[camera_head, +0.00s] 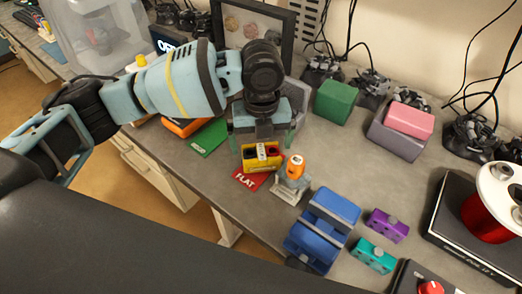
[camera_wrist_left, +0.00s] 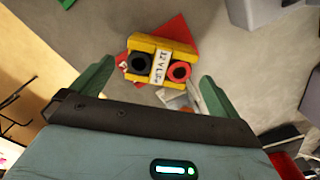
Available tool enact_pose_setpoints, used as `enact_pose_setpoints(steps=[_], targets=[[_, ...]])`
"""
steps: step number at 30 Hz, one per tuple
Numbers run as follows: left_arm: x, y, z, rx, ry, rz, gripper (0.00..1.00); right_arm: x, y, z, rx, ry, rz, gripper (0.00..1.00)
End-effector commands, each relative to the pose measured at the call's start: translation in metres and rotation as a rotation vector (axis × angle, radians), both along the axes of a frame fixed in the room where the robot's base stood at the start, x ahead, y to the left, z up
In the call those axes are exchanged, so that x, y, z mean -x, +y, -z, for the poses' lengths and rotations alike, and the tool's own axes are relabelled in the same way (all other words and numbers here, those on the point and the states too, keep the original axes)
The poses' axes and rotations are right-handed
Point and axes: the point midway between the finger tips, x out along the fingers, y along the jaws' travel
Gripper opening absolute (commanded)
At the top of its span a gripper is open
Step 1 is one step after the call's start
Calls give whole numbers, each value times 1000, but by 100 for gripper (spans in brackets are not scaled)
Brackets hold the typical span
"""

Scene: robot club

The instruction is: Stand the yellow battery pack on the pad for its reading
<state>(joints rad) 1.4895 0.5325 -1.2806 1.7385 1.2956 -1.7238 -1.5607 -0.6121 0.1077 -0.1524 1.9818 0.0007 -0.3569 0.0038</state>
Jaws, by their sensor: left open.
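The yellow battery pack (camera_head: 247,160) stands on the red card marked FLAT (camera_head: 244,181). In the left wrist view the pack (camera_wrist_left: 151,45) shows a black and a red round terminal and a white label, with the red card (camera_wrist_left: 178,30) behind it. My left gripper (camera_head: 264,137) is open just above the pack, its green fingers apart. In the left wrist view the gripper (camera_wrist_left: 152,85) has the pack ahead of its fingertips, apart from them. A small grey tester with an orange top (camera_head: 295,167) stands right beside the pack; its grey base plate (camera_head: 285,195) is partly visible. My right gripper is not in view.
A green card (camera_head: 208,137) and an orange object (camera_head: 184,127) lie left of the gripper. A blue block-like holder (camera_head: 322,228), purple (camera_head: 387,225) and teal (camera_head: 373,255) packs stand to the right. Green (camera_head: 335,102) and pink (camera_head: 410,119) blocks are behind.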

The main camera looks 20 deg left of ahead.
Motion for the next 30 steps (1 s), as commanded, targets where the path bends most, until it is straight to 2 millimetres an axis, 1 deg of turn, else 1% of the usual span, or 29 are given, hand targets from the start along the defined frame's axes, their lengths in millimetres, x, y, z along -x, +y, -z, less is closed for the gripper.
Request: enact_pose_setpoints(steps=[1, 6, 9, 12, 18, 30], targets=[[0, -1, -13, 1, -4, 2, 100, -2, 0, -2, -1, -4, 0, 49], [0, -1, -45, 1, -3, 3, 100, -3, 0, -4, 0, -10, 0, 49], [0, -1, -60, 0, -1, 3, 100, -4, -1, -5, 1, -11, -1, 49], [0, -1, -69, 1, 0, 2, 100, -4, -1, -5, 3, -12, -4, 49], [1, 0, -76, 0, 2, 2, 100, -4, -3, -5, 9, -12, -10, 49], [1, 0, -76, 0, 2, 2, 100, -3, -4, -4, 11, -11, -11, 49]])
